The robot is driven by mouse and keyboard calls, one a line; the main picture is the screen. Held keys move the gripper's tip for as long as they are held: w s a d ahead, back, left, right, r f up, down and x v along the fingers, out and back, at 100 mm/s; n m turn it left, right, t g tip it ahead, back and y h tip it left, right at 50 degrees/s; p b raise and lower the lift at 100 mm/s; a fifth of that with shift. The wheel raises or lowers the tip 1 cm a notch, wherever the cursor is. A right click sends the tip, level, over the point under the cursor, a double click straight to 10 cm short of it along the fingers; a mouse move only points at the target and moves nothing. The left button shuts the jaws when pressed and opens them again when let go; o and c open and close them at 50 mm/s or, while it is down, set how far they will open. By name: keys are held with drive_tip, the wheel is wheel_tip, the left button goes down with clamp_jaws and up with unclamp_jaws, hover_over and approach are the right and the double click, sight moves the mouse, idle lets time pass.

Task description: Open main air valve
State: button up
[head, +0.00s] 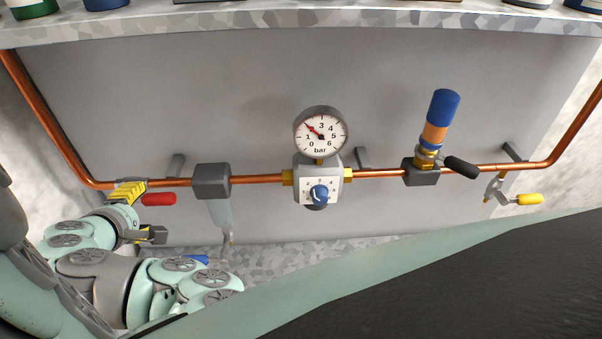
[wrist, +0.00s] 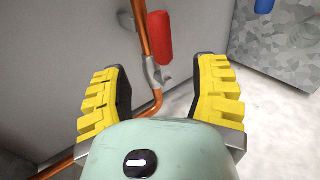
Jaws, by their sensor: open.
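The red valve handle (head: 158,199) shows just below the copper pipe at the left, to the right of my gripper (head: 128,191). In the wrist view the red handle (wrist: 160,38) points away from me, roughly alongside the pipe, with its grey metal lever (wrist: 156,72) at the near end. My gripper (wrist: 160,73) is open, its yellow ribbed fingers on either side of the lever's line. The red grip lies beyond the fingertips and nothing is held.
The copper pipe (head: 260,178) runs along the grey panel, with a grey block (head: 211,181), a pressure gauge (head: 320,131), a blue regulator knob (head: 319,194), a black lever (head: 461,167) and a yellow-handled valve (head: 530,199). A shelf (head: 300,24) with containers is above.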

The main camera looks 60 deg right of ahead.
drive_tip(key=shift+s+a+r, duration=0.3)
drive_tip(key=shift+s+r, duration=0.05)
drive_tip(key=shift+s, duration=0.05)
idle(0.4)
